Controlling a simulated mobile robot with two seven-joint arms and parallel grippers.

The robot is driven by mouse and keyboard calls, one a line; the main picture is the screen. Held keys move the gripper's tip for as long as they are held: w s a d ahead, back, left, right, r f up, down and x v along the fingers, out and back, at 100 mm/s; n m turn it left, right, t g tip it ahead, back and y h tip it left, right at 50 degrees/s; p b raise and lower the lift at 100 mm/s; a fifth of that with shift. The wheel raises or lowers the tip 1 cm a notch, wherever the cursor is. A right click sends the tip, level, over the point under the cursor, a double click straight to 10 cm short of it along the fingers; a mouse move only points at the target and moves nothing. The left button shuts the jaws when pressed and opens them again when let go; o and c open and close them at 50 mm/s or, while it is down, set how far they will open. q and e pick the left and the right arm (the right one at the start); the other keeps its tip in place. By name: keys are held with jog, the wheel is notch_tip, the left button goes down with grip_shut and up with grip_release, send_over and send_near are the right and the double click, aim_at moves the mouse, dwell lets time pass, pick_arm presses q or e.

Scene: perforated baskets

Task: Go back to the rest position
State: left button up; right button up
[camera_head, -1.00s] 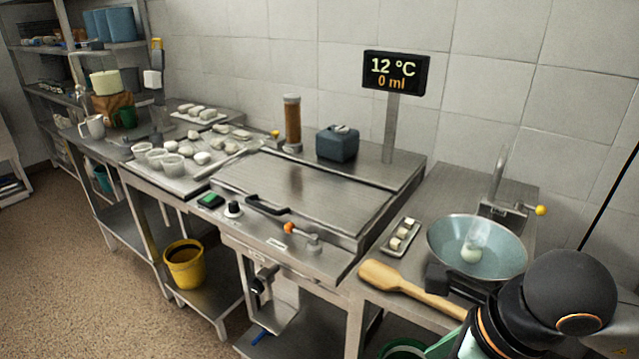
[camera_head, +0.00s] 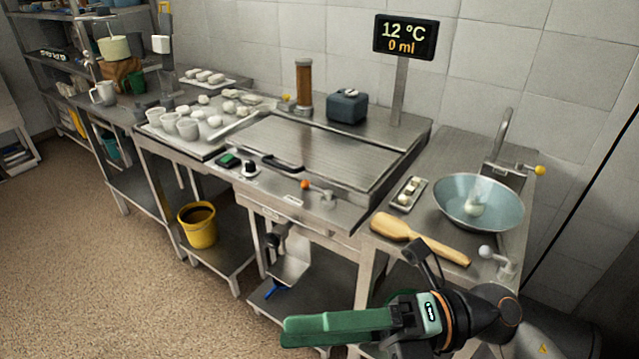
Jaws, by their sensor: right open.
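My right gripper (camera_head: 302,328) is at the bottom of the head view, its green fingers pointing left. It is open, with nothing seen between the fingers. It is in front of the steel counter, below and apart from the wooden paddle (camera_head: 420,238). The nearer finger largely covers the other. My right arm comes in from the lower right corner. My left gripper is out of view.
A blue-grey bowl (camera_head: 453,208) with a pale object in it sits at the counter's right, beside a tap (camera_head: 500,135). A lidded steel unit (camera_head: 318,150) fills the middle. A yellow bucket (camera_head: 198,230) stands on the lower shelf. The floor at left is clear.

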jog(key=w+d+f+m+t+h+p, duration=0.1)
jog(key=w+d+f+m+t, duration=0.15)
jog(key=w+m+t, duration=0.55)
jog(key=w+d+f+m+t+h, duration=0.1)
jog(key=w+d+m+t, duration=0.3)
jog(key=m+t, duration=0.75)
jog(key=w+d+f+m+t+h, duration=0.1)
jog(key=d+f+m+h, duration=0.25)
jog(key=f+m, duration=0.2)
jog(key=w+d+f+m+h, duration=0.1)
jog(key=d+f+m+h, duration=0.1)
jog(key=f+m+h, duration=0.35)
jog(key=s+d+f+m+g+h, duration=0.2)
jog(key=s+f+m, duration=0.1)
jog(key=f, duration=0.5)
jog(key=s+d+f+m+g+h+p, duration=0.1)
jog(key=s+f+m+g+h, duration=0.1)
jog(key=s+f, duration=0.4)
jog(key=s+d+f+m+g+h, duration=0.1)
jog(key=s+d+f+m+g, duration=0.1)
jog(key=f, duration=0.7)
jog(key=s+m+g, duration=0.1)
jog(key=s+g, duration=0.1)
jog(key=s, duration=0.1)
jog(key=shift+d+f+m+h, duration=0.3)
jog(key=shift+f+m+h, duration=0.05)
jog(key=shift+f+h, duration=0.05)
